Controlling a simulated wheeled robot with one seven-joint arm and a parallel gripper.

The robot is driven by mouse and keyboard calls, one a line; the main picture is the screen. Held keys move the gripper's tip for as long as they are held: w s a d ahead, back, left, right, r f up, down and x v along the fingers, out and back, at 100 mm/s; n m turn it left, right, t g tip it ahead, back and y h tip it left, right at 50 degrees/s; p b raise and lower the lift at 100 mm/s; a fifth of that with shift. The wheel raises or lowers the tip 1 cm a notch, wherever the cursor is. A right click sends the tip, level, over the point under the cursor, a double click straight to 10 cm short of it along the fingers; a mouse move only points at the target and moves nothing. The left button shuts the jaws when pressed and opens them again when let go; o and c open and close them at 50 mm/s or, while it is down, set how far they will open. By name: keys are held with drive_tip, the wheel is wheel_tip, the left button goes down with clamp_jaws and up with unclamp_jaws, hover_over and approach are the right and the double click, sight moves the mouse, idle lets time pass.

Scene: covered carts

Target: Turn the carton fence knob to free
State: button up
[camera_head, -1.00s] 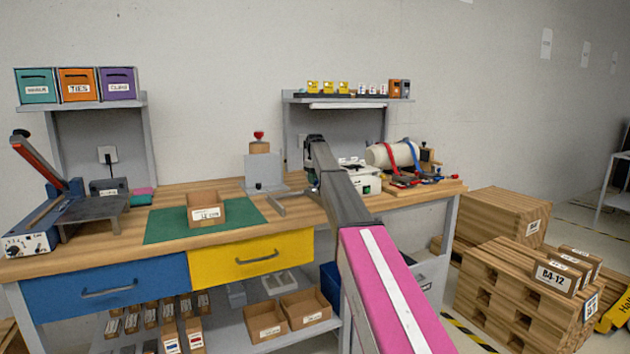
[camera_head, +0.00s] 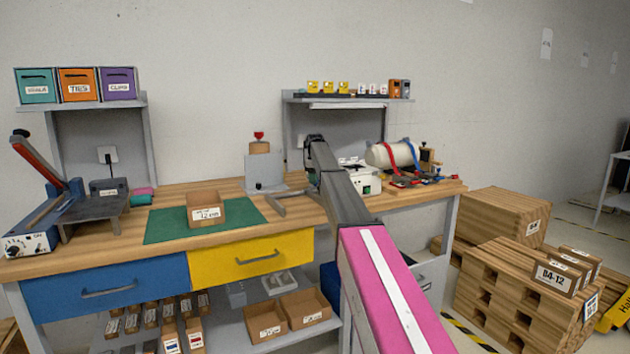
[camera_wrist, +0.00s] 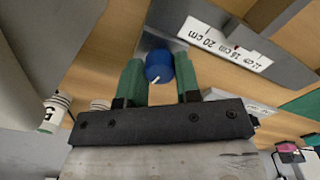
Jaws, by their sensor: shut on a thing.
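A blue round knob (camera_wrist: 159,67) with a white pointer line shows in the wrist view. The pointer runs toward the lower left of that picture. My gripper (camera_wrist: 160,78) has its two green fingers on either side of the knob and is shut on it. A white scale label (camera_wrist: 225,44) marked 20 cm and smaller lengths lies to the right of the knob on a grey part. In the head view the knob is hidden behind my arm. The grey fence plate (camera_head: 265,172) stands on the bench left of my arm.
A carton (camera_head: 206,209) sits on the green mat (camera_head: 165,224) left of my arm. A white roll with red and blue straps (camera_head: 392,154) lies right of my arm. A wall shelf (camera_head: 345,99) hangs above.

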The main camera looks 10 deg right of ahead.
drive_tip(key=o, duration=0.9)
drive_tip(key=shift+r, duration=0.1)
wheel_tip(320, 180, up, 11)
drive_tip(key=shift+f, duration=0.15)
